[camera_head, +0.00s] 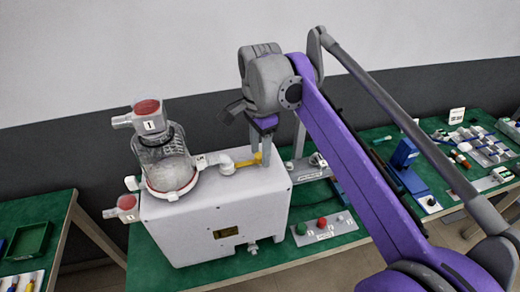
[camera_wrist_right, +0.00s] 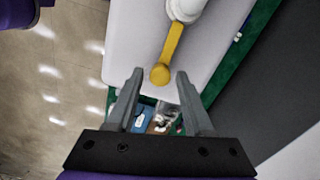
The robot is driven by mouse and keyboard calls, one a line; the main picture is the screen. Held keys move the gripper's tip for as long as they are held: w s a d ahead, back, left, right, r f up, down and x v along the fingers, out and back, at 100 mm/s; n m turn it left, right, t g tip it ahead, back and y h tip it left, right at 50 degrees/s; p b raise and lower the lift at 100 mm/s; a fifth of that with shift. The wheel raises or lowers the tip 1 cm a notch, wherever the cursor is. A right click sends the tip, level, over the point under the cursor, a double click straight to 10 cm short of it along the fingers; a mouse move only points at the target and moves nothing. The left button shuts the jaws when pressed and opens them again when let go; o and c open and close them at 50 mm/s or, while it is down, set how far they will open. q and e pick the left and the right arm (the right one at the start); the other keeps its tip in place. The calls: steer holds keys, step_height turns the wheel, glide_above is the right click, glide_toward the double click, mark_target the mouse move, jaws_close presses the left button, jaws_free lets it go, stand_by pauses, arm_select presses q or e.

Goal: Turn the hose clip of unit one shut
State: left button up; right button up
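Unit one is a white box-shaped pump (camera_head: 215,215) with a clear canister (camera_head: 163,160) labelled 1 on top. A yellow lever (camera_head: 247,162), apparently the hose clip, sticks out from a white elbow fitting (camera_head: 226,164) on its top. In the right wrist view the lever (camera_wrist_right: 172,45) points toward me, its rounded end between my fingertips. My right gripper (camera_head: 262,145) is open over the lever, a finger on each side; it also shows open in the right wrist view (camera_wrist_right: 160,74). Contact cannot be told. My left gripper is out of view.
A grey panel (camera_head: 325,228) with red and green buttons lies right of the pump. A blue device (camera_head: 404,153) and small parts stand farther right on the green bench. Another green table (camera_head: 40,212) is at left, across a gap.

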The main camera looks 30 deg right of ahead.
mark_target(260, 155)
steer(key=shift+o, duration=0.4)
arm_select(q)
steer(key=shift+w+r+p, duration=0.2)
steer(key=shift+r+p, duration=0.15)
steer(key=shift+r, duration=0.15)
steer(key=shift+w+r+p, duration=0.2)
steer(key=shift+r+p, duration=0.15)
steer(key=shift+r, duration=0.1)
arm_select(e)
step_height(260, 155, up, 11)
steer(key=shift+f, duration=0.15)
